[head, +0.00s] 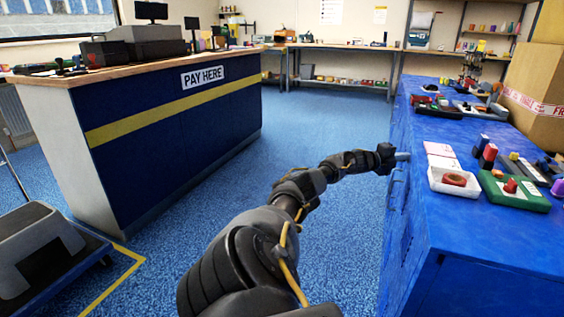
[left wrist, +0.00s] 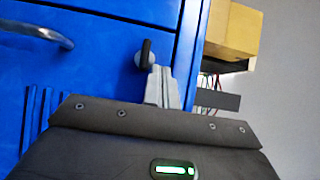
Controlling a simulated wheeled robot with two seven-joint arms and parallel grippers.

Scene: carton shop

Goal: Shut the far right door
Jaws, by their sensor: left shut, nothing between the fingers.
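The blue cabinet (head: 470,245) stands at the right, its door side facing the aisle at a steep slant. A pale handle (head: 394,186) shows on that side. My left gripper (head: 403,156) is shut and empty, its tip at the upper part of the door side. In the left wrist view, a blue door panel (left wrist: 85,75) has a curved metal handle (left wrist: 45,32), slots and a small black latch or key (left wrist: 146,53). The shut fingers (left wrist: 163,85) are by the latch; I cannot tell whether they touch. Which door is ajar cannot be told. My right gripper is out of view.
The cabinet top holds a white tray (head: 452,192), a green stamp box (head: 513,207) and stamps. Cartons (head: 540,85) stand at the right. The pay counter (head: 165,140) is at the left. Blue floor (head: 290,125) between them is clear.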

